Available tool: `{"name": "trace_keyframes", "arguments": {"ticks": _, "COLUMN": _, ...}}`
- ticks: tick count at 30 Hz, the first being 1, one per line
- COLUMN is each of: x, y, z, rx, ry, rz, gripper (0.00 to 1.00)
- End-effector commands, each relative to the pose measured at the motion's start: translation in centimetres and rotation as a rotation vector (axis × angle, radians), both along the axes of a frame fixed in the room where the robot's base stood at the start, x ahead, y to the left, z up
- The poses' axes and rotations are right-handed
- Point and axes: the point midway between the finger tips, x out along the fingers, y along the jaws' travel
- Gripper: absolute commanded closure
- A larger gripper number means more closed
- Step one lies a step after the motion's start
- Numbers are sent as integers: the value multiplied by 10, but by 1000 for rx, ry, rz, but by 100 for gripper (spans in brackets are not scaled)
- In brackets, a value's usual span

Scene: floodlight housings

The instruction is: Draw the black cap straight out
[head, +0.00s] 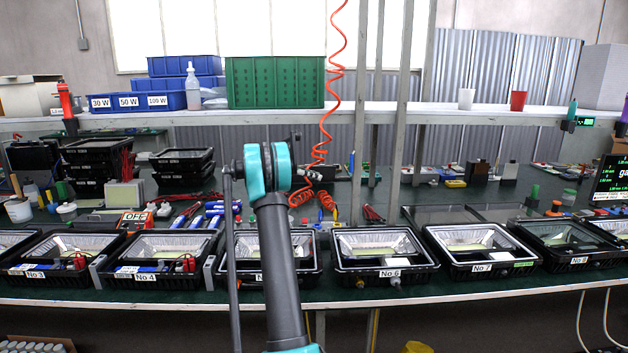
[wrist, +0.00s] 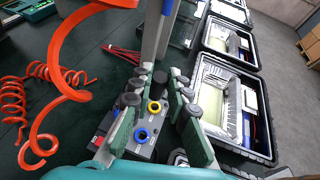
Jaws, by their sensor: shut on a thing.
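In the wrist view the two grey-green fingers of my gripper (wrist: 161,73) reach forward and close in around a small black cap (wrist: 160,79). The fingers hide part of the cap, and I cannot tell how far it sits in its seat. In the head view my arm reaches over the bench and hides the gripper and the cap.
Floodlight housings stand in a row along the bench front, among them No 6 (head: 386,255) and No 7 (head: 481,250). A coiled orange hose (wrist: 66,75) hangs close to the left of my gripper. Grey uprights (head: 402,95) rise behind the bench.

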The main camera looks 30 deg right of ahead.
Motion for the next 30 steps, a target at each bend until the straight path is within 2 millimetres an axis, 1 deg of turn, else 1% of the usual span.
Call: {"name": "trace_keyframes", "arguments": {"ticks": 30, "x": 0, "y": 0, "z": 27, "rx": 0, "ry": 0, "rz": 0, "gripper": 99}}
